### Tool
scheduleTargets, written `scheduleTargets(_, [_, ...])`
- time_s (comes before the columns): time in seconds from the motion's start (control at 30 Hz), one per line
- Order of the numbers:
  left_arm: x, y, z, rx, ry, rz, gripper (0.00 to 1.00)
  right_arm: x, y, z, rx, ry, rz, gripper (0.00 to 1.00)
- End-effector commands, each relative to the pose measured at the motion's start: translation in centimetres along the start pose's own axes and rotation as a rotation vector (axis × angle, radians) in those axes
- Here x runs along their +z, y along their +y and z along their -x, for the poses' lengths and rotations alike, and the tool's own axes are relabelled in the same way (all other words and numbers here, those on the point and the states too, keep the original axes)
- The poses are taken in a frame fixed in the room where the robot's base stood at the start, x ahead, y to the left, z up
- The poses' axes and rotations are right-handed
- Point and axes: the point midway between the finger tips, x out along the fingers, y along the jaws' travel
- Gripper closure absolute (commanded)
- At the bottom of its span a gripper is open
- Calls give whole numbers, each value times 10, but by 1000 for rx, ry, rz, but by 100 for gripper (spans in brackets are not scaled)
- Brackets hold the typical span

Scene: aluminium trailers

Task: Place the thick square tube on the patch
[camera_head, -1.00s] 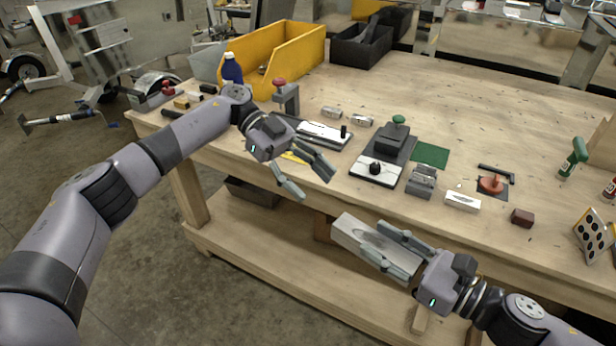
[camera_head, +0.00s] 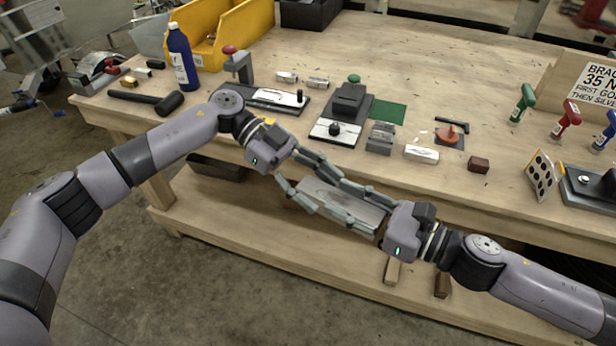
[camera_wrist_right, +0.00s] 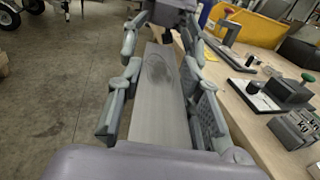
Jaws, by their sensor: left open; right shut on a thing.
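The thick square tube (camera_head: 352,203) is a grey metal bar with a dark smudge on its upper face. It is in the air in front of the bench edge. My right gripper (camera_head: 340,199) is shut on it from the right. My left gripper (camera_head: 318,186) is open, with its fingers on either side of the tube's far end; contact is unclear. In the right wrist view the tube (camera_wrist_right: 158,105) runs away from me towards the left gripper. The green patch (camera_head: 390,112) lies flat on the bench, partly behind a dark block with a green knob.
The dark block (camera_head: 350,103) stands left of the patch. Grey weights (camera_head: 380,138), a white block (camera_head: 421,153) and a red-handled piece (camera_head: 447,135) sit near it. A blue bottle (camera_head: 182,58) and yellow bin (camera_head: 238,30) stand back left. Bare bench lies behind the patch.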

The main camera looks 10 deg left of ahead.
Motion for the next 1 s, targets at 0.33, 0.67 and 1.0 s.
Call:
scheduleTargets(0.33, [0, 0, 0, 0, 0, 0, 53, 0, 0, 0, 0, -1, 1, 99])
scheduleTargets(0.67, [0, 0, 0, 0, 0, 0, 75, 0, 0, 0, 1, -1, 0, 99])
scheduleTargets(1.0, [0, 0, 0, -1, 0, -1, 97, 1, 1, 0, 3, -2, 0, 99])
